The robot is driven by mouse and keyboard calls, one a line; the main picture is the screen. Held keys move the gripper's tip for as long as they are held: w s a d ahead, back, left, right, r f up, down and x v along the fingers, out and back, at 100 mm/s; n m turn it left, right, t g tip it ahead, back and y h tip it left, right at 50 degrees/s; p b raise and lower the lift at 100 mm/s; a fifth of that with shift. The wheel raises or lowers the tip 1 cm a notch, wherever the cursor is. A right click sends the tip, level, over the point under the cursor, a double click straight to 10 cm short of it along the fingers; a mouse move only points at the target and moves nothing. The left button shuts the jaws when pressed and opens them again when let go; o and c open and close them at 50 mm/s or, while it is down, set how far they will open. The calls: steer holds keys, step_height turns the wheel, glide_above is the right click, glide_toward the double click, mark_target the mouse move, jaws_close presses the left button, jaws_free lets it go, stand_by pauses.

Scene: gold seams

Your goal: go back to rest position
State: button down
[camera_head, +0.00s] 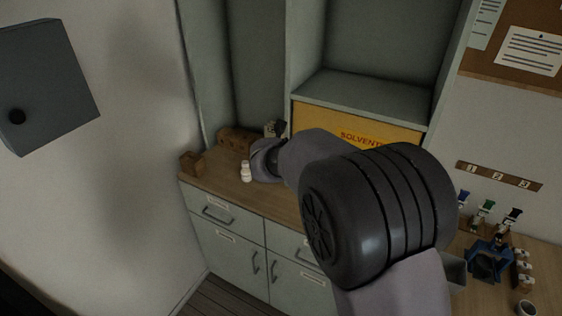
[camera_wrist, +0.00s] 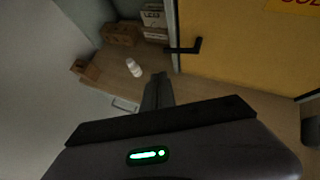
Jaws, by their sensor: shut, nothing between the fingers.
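My gripper (camera_wrist: 158,78) shows in the wrist view with its dark fingers together and nothing between them. It is over the wooden counter (camera_wrist: 115,85), to the right of a small white bottle (camera_wrist: 134,67) and apart from it. In the head view my arm reaches across the middle toward the counter, and its links hide the fingers. The white bottle (camera_head: 246,171) stands upright on the counter there, just left of the arm's far end.
A yellow solvents cabinet (camera_wrist: 240,45) with a black handle (camera_wrist: 185,48) stands close by. Brown boxes (camera_wrist: 122,33) are at the back of the counter, a small wooden block (camera_head: 192,163) at its left. Bottles and a blue stand (camera_head: 490,262) are at right. A grey wall box (camera_head: 45,85) hangs upper left.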

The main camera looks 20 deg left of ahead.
steer(key=s+d+r+n+y+b, duration=0.3)
steer(key=s+d+r+n+b, duration=0.4)
steer(key=d+r+n, duration=0.55)
steer(key=s+d+f+n+g+h+b, duration=0.1)
steer(key=s+d+f+n, duration=0.4)
steer(key=s+d, duration=0.2)
steer(key=s+d+f+n+g+h+b, duration=0.1)
steer(key=s+d+f+n, duration=0.4)
steer(key=s, duration=0.7)
steer(key=s+d+f+n+g+h+b, duration=0.2)
steer(key=s+d+f+n, duration=0.3)
steer(key=s+d, duration=0.4)
steer(key=shift+s+d+h+b, duration=0.25)
steer(key=shift+d+h+b, duration=0.05)
steer(key=shift+d, duration=0.25)
